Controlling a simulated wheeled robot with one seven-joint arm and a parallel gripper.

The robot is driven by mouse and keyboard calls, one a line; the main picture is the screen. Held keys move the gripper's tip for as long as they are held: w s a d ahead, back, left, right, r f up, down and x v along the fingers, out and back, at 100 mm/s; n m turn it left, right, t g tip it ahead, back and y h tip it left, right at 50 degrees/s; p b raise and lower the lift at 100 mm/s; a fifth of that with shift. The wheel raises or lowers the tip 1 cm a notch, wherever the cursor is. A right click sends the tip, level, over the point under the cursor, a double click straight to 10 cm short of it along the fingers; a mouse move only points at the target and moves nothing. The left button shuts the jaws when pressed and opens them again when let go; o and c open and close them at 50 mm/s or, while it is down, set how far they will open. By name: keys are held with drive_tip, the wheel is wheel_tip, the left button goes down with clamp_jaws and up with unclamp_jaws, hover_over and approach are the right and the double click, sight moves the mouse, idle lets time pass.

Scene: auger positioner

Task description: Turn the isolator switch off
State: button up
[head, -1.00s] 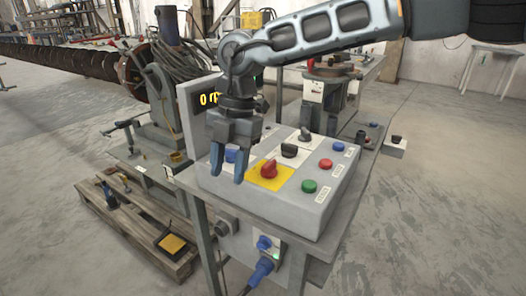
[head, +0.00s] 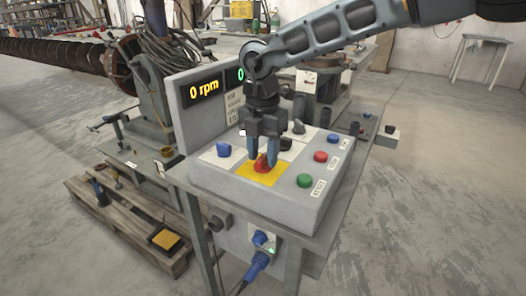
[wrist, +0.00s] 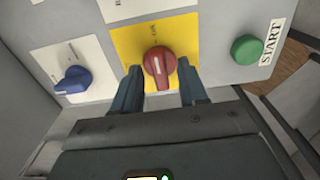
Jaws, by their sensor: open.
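The isolator switch is a red rotary knob (head: 262,163) on a yellow plate (head: 246,178) on the sloped grey control panel. In the wrist view the red knob (wrist: 159,64) sits between the two finger ends, with its white mark near the upright line of the plate (wrist: 126,42). My gripper (head: 262,160) points down over the knob with its fingers apart on either side. In the wrist view my gripper (wrist: 160,85) is open. I cannot tell whether the fingers touch the knob.
A blue knob (head: 223,150) is left of the yellow plate. A green START button (head: 304,181), a red button (head: 320,156) and a blue button (head: 332,139) line the right side. Black knobs sit close behind my gripper.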

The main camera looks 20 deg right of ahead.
clamp_jaws()
idle(0.4)
